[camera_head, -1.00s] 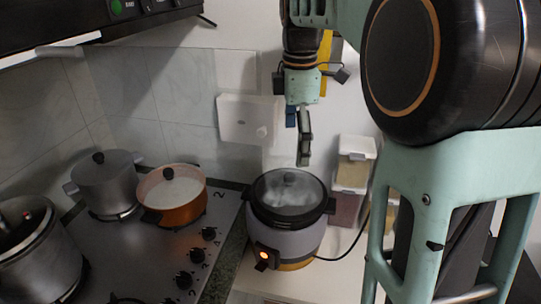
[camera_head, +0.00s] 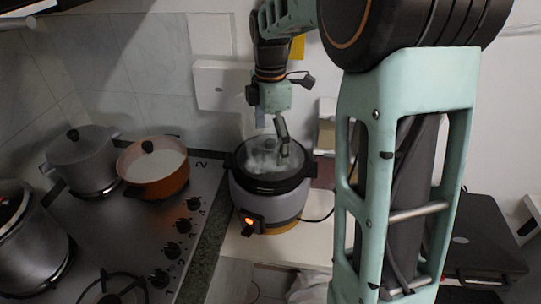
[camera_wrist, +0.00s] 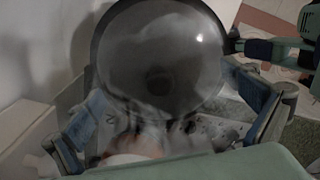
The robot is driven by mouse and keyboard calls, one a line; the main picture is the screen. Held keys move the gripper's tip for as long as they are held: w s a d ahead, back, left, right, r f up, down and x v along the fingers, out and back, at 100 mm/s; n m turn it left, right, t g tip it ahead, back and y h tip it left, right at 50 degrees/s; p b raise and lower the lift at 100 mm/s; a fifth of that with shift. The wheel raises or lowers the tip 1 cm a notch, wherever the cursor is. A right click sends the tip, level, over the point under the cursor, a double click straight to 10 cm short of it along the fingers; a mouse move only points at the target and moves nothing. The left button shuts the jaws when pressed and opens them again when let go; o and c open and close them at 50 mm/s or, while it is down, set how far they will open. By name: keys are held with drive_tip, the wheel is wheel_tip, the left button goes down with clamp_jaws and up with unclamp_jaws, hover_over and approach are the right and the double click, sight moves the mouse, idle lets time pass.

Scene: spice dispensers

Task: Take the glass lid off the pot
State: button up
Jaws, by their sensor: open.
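A grey cooker pot (camera_head: 268,205) with a dark rim and a lit orange switch stands on the white counter. Its round glass lid (camera_head: 258,162) sits on top and looks hazy. My gripper (camera_head: 285,152) points down over the lid and overlaps it in the head view, so the knob is hard to make out. In the wrist view, the dark-rimmed glass lid (camera_wrist: 160,40) lies ahead, with a dark knob (camera_wrist: 157,84) between the spread blue finger pads of my gripper (camera_wrist: 164,84). The fingers are open; I cannot tell whether they touch the knob.
An orange pot (camera_head: 170,185) and a grey pot (camera_head: 70,172), both with black-knobbed lids, stand on the stove (camera_head: 120,228) at left. Another metal pot (camera_head: 32,250) is nearer. Containers (camera_head: 326,135) stand behind the cooker at right.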

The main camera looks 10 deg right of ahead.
drive_tip(key=shift+f, duration=0.45)
drive_tip(key=shift+c, duration=0.3)
